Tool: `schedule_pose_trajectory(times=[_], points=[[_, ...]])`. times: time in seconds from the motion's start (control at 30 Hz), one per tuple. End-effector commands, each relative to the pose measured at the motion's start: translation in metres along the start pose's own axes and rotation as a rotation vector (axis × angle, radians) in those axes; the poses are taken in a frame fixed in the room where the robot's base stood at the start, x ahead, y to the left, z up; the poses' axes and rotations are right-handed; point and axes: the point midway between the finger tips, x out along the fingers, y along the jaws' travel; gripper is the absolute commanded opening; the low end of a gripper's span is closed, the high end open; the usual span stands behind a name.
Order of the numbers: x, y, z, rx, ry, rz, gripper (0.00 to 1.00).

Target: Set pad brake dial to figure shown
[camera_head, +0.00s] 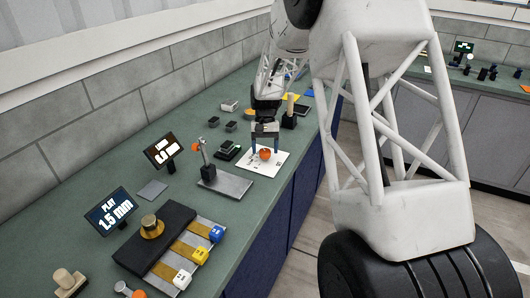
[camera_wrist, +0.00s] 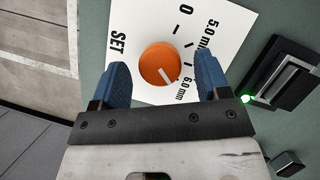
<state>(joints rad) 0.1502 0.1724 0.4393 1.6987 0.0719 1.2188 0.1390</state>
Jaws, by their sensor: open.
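The orange brake dial (camera_wrist: 158,60) sits on a white plate (camera_wrist: 215,18) printed with SET, a 0, tick marks, 5.0 mm and 6.0 mm. The white mark on the dial points to the lower right, roughly toward the 6.0 mm side. My gripper (camera_wrist: 161,64) is open, with one blue finger on each side of the dial and visible gaps to it. In the head view the dial (camera_head: 265,154) is below my gripper (camera_head: 265,145). A tilted display (camera_head: 163,150) shows a figure too small to read surely; another display (camera_head: 111,211) reads PLAY 1.5 mm.
A dark device with a lit green lamp (camera_wrist: 245,99) stands right of the plate in the wrist view. A grey slab with an upright lever (camera_head: 205,160) stands nearby. Closer lies a black block with a brass knob (camera_head: 151,227). Bins and a wooden-handled tool stand behind.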

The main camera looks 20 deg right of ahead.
Motion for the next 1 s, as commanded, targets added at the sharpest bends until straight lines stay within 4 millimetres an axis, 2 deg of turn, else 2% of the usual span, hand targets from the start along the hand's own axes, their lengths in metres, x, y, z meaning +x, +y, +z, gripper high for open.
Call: schedule_pose_trajectory(times=[0.3,0.43,0.6,1.0], points=[[-0.041,0.000,0.000,0.000,0.002,0.000,0.69],[-0.052,0.000,0.000,0.000,0.000,0.000,0.69],[-0.058,0.000,0.000,0.000,0.000,0.000,0.69],[-0.059,0.000,0.000,0.000,0.000,0.000,0.69]])
